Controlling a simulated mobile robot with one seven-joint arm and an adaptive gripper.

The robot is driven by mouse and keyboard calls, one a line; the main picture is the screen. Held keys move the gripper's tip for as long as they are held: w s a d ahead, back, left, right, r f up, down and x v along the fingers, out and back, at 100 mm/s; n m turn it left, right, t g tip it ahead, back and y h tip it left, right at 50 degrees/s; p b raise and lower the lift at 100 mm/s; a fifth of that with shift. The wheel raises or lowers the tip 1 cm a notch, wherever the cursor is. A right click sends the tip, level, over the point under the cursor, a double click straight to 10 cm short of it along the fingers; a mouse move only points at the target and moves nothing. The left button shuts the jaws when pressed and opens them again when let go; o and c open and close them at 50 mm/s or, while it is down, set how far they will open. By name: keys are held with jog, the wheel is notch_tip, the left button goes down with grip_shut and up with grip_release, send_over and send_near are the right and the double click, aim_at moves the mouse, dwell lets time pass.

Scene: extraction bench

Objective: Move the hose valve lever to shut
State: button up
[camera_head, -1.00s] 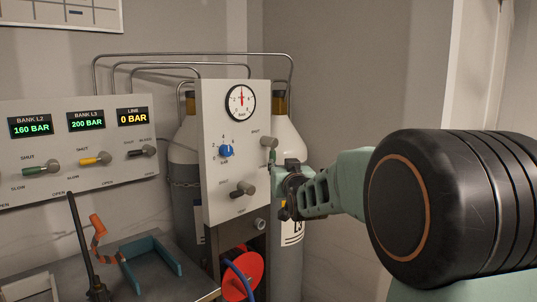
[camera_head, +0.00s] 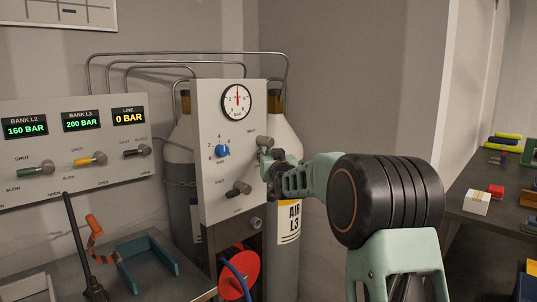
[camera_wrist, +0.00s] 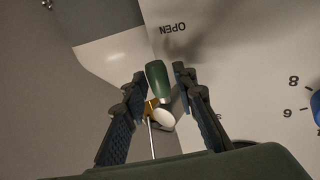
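The gauge panel (camera_head: 210,178) carries two levers; I cannot read which one is the hose valve's. The upper lever, on a grey hub (camera_head: 265,142), has a green handle (camera_wrist: 157,82) that shows in the wrist view. A SHUT label is above left of this hub, and an OPEN label (camera_wrist: 174,28) lies near the handle in the wrist view. The lower lever (camera_head: 239,188) has a dark handle pointing left. My gripper (camera_wrist: 160,74) is open, with one finger on each side of the green handle and apparent gaps. In the head view my gripper (camera_head: 267,160) hides much of the handle.
A round gauge (camera_head: 237,100) and a blue knob (camera_head: 222,151) share the panel. Gas cylinders (camera_head: 287,228) stand behind it. A red hose reel (camera_head: 240,275) is below. The left bank panel (camera_head: 75,170) has more levers. A shelf of small blocks (camera_head: 480,190) is at right.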

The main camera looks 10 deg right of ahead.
jog(key=shift+w, duration=0.35)
grip_shut()
